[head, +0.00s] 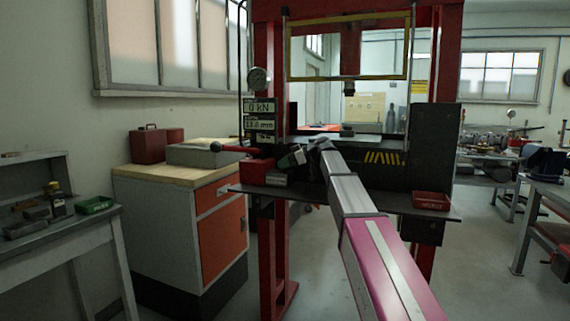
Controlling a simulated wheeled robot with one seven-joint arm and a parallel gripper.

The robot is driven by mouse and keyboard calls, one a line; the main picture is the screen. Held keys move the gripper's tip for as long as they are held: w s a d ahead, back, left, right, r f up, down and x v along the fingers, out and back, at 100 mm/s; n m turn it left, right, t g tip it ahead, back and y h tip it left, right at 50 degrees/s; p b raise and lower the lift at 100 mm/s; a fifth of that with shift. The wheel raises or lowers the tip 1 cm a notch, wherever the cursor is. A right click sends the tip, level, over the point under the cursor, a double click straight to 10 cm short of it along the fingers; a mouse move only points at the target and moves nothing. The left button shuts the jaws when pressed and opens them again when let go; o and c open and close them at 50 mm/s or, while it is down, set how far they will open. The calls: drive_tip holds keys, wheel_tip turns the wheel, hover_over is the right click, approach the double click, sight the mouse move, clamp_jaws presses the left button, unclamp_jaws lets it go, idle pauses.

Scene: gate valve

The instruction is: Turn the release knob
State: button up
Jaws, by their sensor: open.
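A red-framed press (440,60) stands in the middle of the head view. A red pump block (256,172) sits on the left part of its dark shelf, with a red-ended lever (232,149) reaching left. My arm reaches forward from the lower right. My gripper (287,161) is at the pump's right side, seen small and partly from behind. It is open, and I see nothing held in it. I cannot make out the release knob; it may be hidden by the gripper. I cannot tell whether the fingers touch anything.
A pressure gauge (259,78) and a display (261,115) are on the left post. A red tray (431,201) is on the shelf's right end. A cabinet (190,215) stands left, benches at both sides. The floor between is clear.

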drive_tip(key=v, duration=1)
drive_tip(key=shift+d+r, duration=0.2)
drive_tip(key=shift+d, duration=0.15)
